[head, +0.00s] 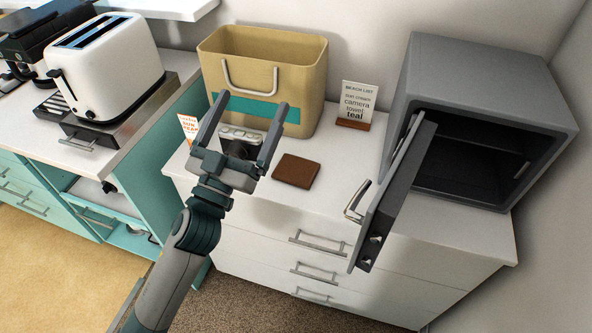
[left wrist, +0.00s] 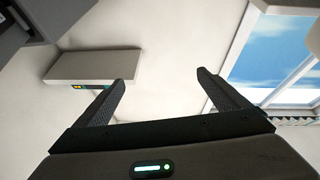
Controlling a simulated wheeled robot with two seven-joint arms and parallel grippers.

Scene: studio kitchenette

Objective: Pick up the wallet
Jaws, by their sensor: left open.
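The brown wallet (head: 296,170) lies flat on the white top of the drawer cabinet (head: 330,205), in front of the beige bag. My left gripper (head: 253,105) is open and empty, to the left of the wallet in the head view, with its fingers pointing up and away. It hides part of a camera (head: 240,134) behind it. In the left wrist view the open fingers (left wrist: 160,90) have nothing between them, and the wallet does not show. My right gripper is in neither view.
A beige bag (head: 300,65) with a teal stripe and a small list sign (head: 357,104) stand behind the wallet. A grey safe (head: 480,75) stands at right, its door (head: 392,200) open toward the front. A white toaster (head: 105,65) is at left.

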